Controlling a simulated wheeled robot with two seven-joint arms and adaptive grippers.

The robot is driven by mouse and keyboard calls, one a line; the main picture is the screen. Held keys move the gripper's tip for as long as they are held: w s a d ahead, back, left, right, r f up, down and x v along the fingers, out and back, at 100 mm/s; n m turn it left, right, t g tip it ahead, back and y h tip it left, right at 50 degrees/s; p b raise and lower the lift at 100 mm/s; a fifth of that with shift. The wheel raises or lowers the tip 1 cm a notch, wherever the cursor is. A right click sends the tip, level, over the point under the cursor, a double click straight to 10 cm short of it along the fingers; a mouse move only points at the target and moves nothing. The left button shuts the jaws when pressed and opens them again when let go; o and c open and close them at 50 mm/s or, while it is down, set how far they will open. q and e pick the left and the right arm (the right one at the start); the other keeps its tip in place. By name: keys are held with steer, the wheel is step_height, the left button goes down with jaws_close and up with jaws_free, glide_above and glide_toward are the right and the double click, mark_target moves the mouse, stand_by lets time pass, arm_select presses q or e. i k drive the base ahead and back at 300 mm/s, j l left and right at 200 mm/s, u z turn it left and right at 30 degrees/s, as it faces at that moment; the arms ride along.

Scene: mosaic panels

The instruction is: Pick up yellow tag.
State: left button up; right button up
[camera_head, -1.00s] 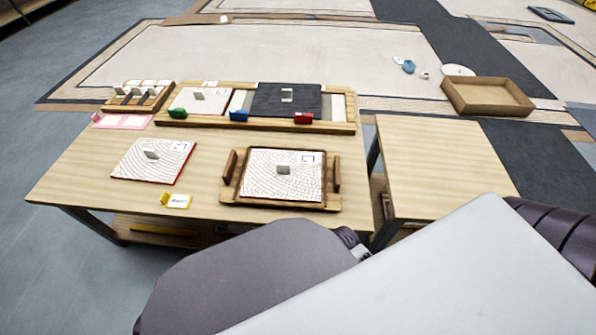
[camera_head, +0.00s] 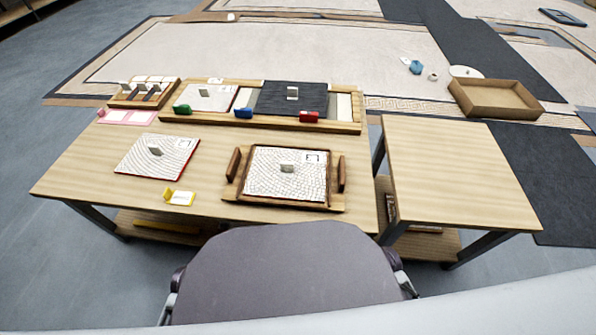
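The yellow tag (camera_head: 180,197), a small yellow piece with a white label face, lies near the front edge of the wooden table (camera_head: 85,185), just below the left patterned panel. Nothing covers it and no gripper is near it. Neither of my grippers shows in the head view, so I cannot see whether they are open or shut.
A patterned panel (camera_head: 140,165) and a framed panel (camera_head: 262,180) lie near the tag. Behind are a long tray (camera_head: 350,127) with green (camera_head: 182,109), blue (camera_head: 243,113) and red (camera_head: 309,117) pieces, and a rack (camera_head: 125,101). A bare side table (camera_head: 450,180) stands right.

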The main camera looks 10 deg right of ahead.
mark_target(175, 197)
steer(key=u, duration=1.1)
